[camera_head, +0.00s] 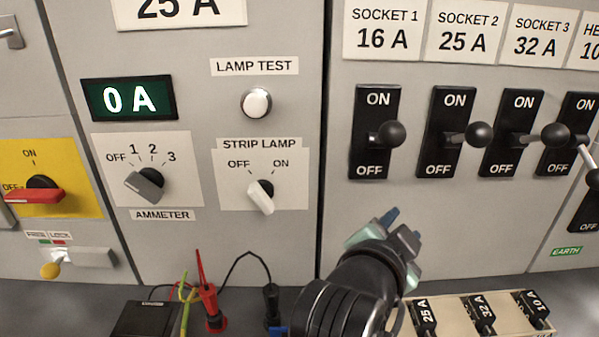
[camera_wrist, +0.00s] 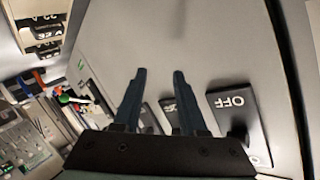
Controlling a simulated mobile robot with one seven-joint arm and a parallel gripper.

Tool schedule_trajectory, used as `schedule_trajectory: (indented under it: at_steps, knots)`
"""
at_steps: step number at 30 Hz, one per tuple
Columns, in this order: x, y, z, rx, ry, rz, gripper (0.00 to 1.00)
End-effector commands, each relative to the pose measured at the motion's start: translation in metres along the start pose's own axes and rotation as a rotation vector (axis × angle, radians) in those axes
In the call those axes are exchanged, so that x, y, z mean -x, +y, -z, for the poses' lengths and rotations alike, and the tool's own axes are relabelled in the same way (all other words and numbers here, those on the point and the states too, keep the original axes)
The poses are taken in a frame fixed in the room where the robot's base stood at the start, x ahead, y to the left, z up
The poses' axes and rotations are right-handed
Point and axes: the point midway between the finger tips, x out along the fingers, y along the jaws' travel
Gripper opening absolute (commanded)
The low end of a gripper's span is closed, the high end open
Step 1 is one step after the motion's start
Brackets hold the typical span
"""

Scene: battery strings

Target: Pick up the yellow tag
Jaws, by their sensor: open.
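No thing in view is plainly a yellow tag. A small round yellow piece (camera_head: 50,270) sits on the front of the free/lock fitting (camera_head: 85,257) at the lower left of the head view; I cannot tell whether it is a tag. My gripper (camera_head: 398,222) is open and empty, in front of the right-hand panel below the socket switches, far to the right of the yellow piece. In the wrist view its two dark fingers (camera_wrist: 160,74) stand apart with bare grey panel between and beyond them. The yellow piece is not seen there.
A yellow plate with a red rotary handle (camera_head: 35,195) is at the left. Several black levers (camera_head: 390,134) stick out of the right panel. A beige tray (camera_head: 455,318) with labelled black blocks, test leads (camera_head: 209,305) and a black box (camera_head: 145,320) lie below.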

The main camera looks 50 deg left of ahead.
Motion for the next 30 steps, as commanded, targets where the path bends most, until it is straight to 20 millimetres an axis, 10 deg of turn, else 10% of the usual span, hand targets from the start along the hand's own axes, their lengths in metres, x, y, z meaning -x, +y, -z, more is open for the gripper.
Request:
schedule_trajectory:
  at_steps: [15, 30]
  knots:
    - [0.094, -0.054, -0.1, -0.175, -0.505, -0.51, 0.41]
    - [0.204, -0.047, -0.123, -0.158, -0.543, -0.931, 0.41]
